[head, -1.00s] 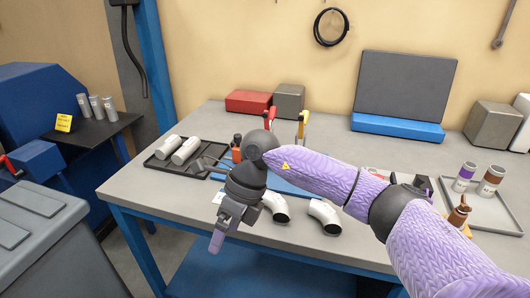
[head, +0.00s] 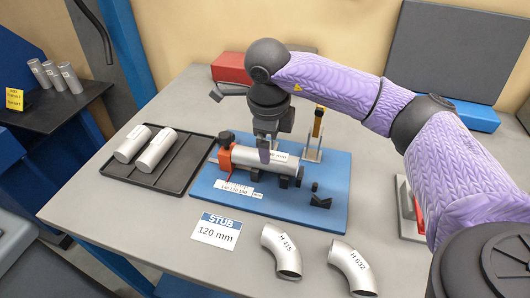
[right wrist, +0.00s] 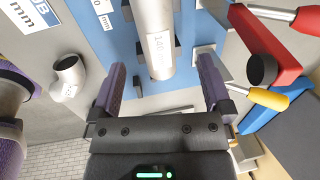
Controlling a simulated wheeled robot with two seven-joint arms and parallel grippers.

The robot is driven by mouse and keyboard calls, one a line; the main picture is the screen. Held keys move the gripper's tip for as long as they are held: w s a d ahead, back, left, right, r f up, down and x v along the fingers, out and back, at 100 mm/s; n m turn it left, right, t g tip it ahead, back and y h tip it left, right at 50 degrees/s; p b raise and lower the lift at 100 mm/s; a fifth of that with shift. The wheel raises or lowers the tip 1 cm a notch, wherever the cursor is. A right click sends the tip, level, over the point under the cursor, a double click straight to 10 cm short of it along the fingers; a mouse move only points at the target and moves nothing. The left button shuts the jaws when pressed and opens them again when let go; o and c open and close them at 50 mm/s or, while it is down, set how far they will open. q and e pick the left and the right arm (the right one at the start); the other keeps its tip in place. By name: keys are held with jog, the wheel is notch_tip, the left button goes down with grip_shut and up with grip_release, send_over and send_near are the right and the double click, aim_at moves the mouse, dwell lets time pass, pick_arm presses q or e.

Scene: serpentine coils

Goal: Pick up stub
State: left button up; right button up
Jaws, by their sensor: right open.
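A grey metal tube stub (head: 237,158) lies along the blue fixture board (head: 325,209), with an orange clamp (head: 225,157) at its left end. The right gripper (right wrist: 160,85) is open there, with a gap to the tube on both sides. A card (head: 216,231) on the table reads STUB 120 mm. My left gripper is out of view.
A black tray (head: 177,178) with two tubes (head: 155,152) stands left of the board. Two curved elbow pipes (head: 281,250) lie in front. Red and yellow handles (right wrist: 270,98) stand close to one finger in the right wrist view.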

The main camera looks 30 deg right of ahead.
aim_at(280, 163)
jog(key=f, duration=0.3)
jog(key=f+b, duration=0.1)
jog(key=f, duration=0.2)
jog(key=shift+w+d+f, duration=0.2)
jog(key=shift+f, duration=0.05)
grip_shut()
